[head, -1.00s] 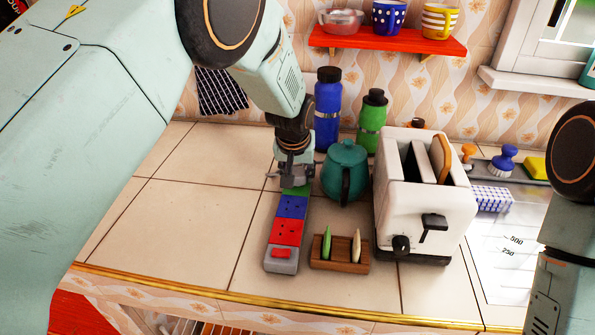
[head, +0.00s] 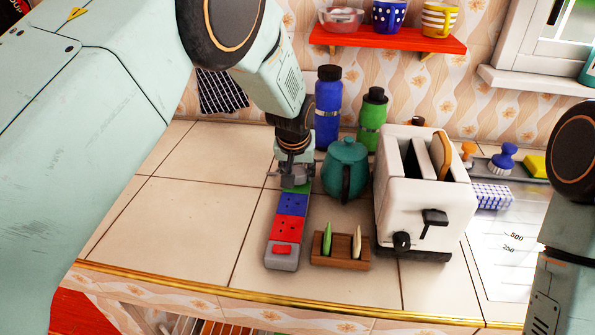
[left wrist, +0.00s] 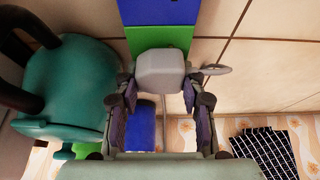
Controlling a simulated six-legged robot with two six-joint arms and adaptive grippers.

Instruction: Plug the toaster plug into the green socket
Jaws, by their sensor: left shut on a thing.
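The power strip with its red switch (head: 282,249) lies on the counter, with red (head: 287,228), blue (head: 292,205) and green (head: 303,188) sockets. My left gripper (head: 294,177) is above the green end, pointing down. In the left wrist view, the fingers (left wrist: 158,88) are shut on the grey toaster plug (left wrist: 160,68). The plug covers part of the green socket (left wrist: 172,38); I cannot tell whether its pins are inside. The white toaster (head: 422,205) stands to the right. My right gripper is out of view.
A teal teapot (head: 345,168) stands close to the right of my left gripper. Blue (head: 328,105) and green (head: 372,120) bottles stand behind. A wooden holder (head: 340,258) sits right of the strip. The counter to the left is clear.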

